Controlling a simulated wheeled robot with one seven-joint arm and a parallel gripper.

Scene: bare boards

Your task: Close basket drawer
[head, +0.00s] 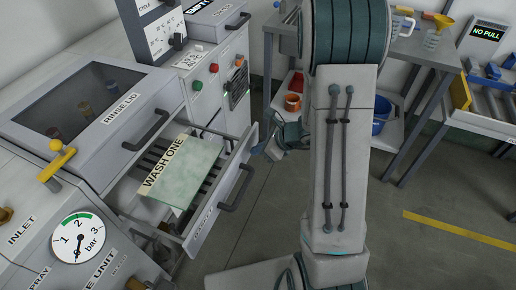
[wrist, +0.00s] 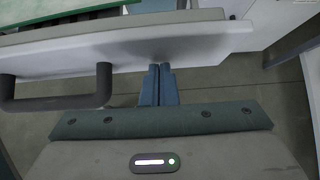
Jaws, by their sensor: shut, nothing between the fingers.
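The basket drawer (head: 190,240) stands open in the head view, pulled out from the washing machine on the left. A pale green plate (head: 185,180) with a "WASH ONE" label lies in it on dark slats. The drawer's dark handle (head: 238,187) is on its front. My gripper (head: 258,149) is shut and empty, at the right end of the drawer front. In the wrist view, the shut blue fingertips (wrist: 160,72) are at the pale drawer front (wrist: 140,45), right of the handle (wrist: 60,100). I cannot tell whether they touch it.
The closed rinse lid (head: 85,95) and a yellow valve handle (head: 57,160) are beside the drawer. A grey table (head: 415,65) with a blue bucket (head: 381,115) below it stands at the back right. The floor at right is clear.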

